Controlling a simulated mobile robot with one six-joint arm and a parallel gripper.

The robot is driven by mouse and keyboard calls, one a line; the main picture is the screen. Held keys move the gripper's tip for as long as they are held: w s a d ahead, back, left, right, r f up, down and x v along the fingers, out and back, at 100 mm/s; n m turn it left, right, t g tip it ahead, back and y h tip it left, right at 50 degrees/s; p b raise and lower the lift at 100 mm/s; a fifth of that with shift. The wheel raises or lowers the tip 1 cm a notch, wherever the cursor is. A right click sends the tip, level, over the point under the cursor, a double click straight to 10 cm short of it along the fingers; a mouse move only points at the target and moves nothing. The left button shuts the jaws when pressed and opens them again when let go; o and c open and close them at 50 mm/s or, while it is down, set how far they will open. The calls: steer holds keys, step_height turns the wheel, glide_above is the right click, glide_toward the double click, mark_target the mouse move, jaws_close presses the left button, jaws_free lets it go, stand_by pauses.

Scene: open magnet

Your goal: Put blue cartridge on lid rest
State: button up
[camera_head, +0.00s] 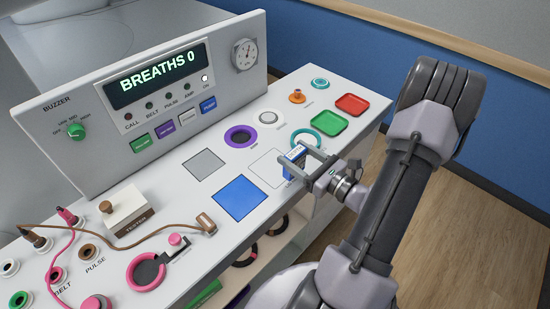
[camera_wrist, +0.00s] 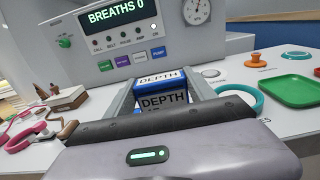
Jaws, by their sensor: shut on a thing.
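The blue cartridge (camera_head: 294,155) is a small blue-and-white block between the fingers of my gripper (camera_head: 303,160), over the right part of the white console top. In the wrist view the cartridge (camera_wrist: 163,101) shows the word DEPTH on two faces, and both fingers flank it. I cannot tell whether its underside touches the console. A white outlined square (camera_head: 266,169) lies just left of it; a blue square (camera_head: 238,197) and a grey square (camera_head: 204,164) lie farther left. No lid rest label is readable, so I cannot tell which spot it is.
A teal ring (camera_head: 307,135) is close behind my gripper. Green (camera_head: 332,123) and red (camera_head: 352,104) trays lie at the back right. A purple ring (camera_head: 240,136) and a BREATHS 0 display panel (camera_head: 155,75) stand behind. A brown cable (camera_head: 150,232) and pink ring (camera_head: 145,271) are at front left.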

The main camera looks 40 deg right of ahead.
steer(key=w+f+b, duration=0.1)
steer(key=w, duration=0.1)
steer(key=w+f+b, duration=0.1)
steer(key=w+f, duration=0.1)
steer(key=w, duration=0.1)
steer(key=w+f+b, duration=0.1)
steer(key=w, duration=0.2)
steer(key=shift+w+a+f, duration=0.1)
steer(key=shift+a+f, duration=0.1)
steer(key=shift+f, duration=0.15)
steer(key=shift+r, duration=0.25)
steer(key=shift+f, duration=0.15)
steer(key=o, duration=1.4)
steer(key=shift+o, duration=0.2)
